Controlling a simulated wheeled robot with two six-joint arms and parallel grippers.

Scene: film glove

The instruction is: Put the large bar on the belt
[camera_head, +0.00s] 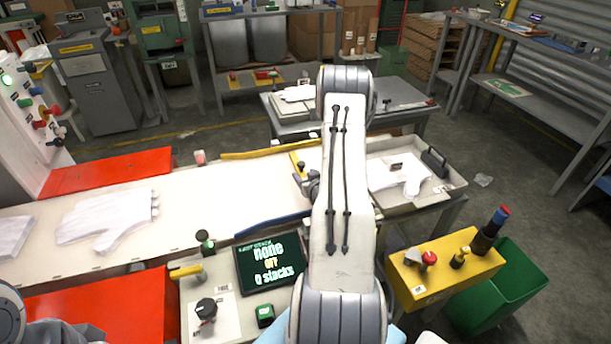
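The belt (190,212) is a pale flat strip running from the left edge to the middle. A white glove (110,218) lies flat on it, and part of another white piece (12,236) shows at its left end. A yellow bar (270,151) lies along its far edge and a blue bar (265,228) along its near edge. I cannot tell which thing is the large bar. My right arm stands in the middle and covers the belt's right end. My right gripper (308,183) shows only in small dark parts beside the arm; its fingers are mostly hidden. My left gripper is out of view.
A tray (398,209) at the right holds a white glove and a dark piece. A display (270,262) reads "none OFF 0 stacks". A yellow control box (445,268) and green bin (500,290) stand at lower right. Red panels (108,172) flank the belt.

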